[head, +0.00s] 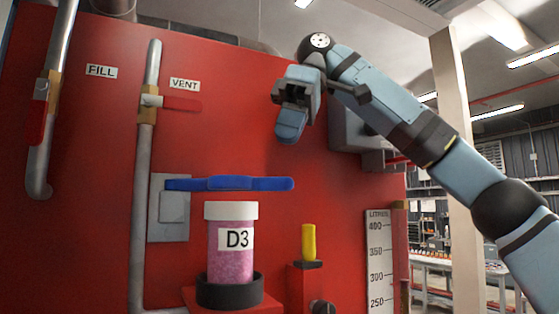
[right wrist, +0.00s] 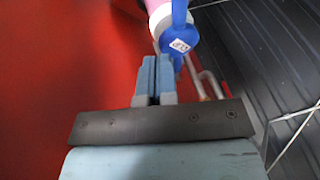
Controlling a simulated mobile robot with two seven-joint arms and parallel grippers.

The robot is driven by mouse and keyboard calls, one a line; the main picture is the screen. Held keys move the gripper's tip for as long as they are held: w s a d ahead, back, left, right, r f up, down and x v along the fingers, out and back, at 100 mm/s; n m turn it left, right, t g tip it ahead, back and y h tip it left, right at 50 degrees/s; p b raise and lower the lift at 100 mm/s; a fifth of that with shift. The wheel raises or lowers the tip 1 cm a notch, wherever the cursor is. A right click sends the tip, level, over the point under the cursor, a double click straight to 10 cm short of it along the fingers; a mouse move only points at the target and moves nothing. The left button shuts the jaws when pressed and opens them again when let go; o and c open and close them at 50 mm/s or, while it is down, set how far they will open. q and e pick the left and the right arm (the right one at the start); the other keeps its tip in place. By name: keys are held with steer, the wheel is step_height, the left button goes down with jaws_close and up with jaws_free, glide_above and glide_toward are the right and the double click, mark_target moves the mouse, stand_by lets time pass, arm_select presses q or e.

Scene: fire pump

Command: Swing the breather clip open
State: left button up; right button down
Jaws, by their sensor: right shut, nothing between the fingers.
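A blue bar (head: 230,184), which looks like the breather clip, lies level across the top of the jar marked D3 (head: 231,262). The jar has a white cap and pink filling and stands in a black cup. The bar's left end meets a grey wall plate (head: 170,222); its right end is free. My right gripper (head: 288,138) is shut and empty, above the bar's right end and apart from it. In the right wrist view its closed fingers (right wrist: 153,78) point towards the blue bar (right wrist: 181,32) and the pink jar (right wrist: 158,10). My left gripper is not in view.
A yellow peg (head: 308,242) stands right of the jar on a red block. A litres scale (head: 380,265) is further right. Grey pipes with red-handled valves (head: 182,104) run down the red panel at left. A grey box (head: 352,128) sits behind my right arm.

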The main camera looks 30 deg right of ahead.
step_height(320, 180, down, 6)
steer(key=s+a, duration=0.2)
steer(key=shift+a+r, duration=0.25)
steer(key=shift+a, duration=0.15)
